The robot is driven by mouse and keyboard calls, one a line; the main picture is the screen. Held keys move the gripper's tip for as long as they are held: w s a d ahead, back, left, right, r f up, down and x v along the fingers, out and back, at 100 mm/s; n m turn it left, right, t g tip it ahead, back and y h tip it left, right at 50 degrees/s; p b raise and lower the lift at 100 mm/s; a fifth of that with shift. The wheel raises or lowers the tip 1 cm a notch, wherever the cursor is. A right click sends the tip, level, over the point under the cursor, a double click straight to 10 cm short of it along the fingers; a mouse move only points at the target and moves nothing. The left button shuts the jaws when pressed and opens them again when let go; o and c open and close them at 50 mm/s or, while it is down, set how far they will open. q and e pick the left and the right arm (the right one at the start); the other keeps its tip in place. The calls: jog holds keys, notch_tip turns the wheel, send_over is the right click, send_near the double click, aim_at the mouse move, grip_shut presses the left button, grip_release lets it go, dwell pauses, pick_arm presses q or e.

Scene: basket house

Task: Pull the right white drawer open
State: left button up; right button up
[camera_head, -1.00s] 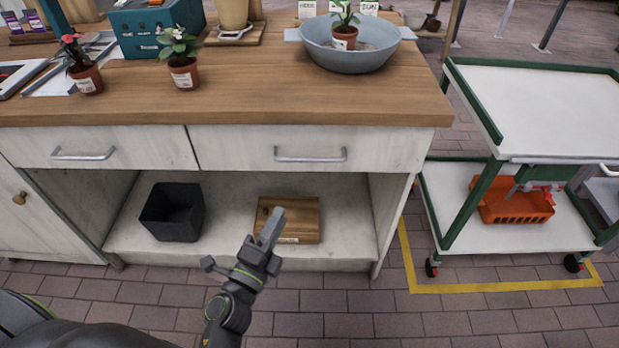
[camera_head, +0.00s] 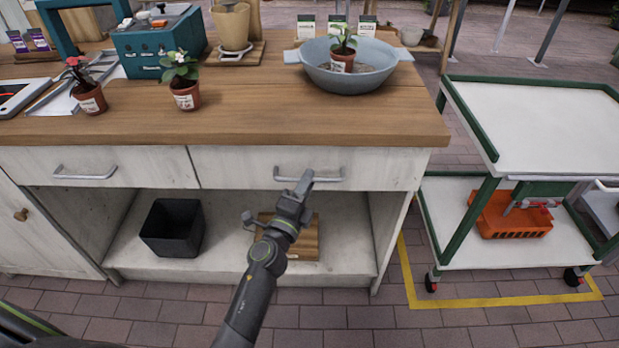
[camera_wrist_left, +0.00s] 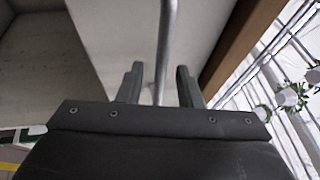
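The right white drawer (camera_head: 375,165) is shut under the wooden top, its front flush with the left drawer. Its metal bar handle (camera_head: 327,178) runs across the front. My left gripper (camera_head: 303,185) is at the handle, in front of its left part. In the left wrist view the left gripper (camera_wrist_left: 158,78) is open, with one finger on each side of the handle bar (camera_wrist_left: 168,40). Gaps show between bar and fingers there. The drawer front (camera_wrist_left: 120,40) is close ahead. My right gripper is not in view.
The left drawer (camera_head: 120,165) is shut. A black bin (camera_head: 172,228) and a wooden box (camera_head: 305,243) are on the shelf below. Potted plants and a grey basin (camera_head: 348,75) stand on the top (camera_head: 250,125). A green-framed cart (camera_head: 540,120) stands at the right.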

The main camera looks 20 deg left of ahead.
pick_arm(q)
jog(key=shift+x, duration=1)
grip_shut()
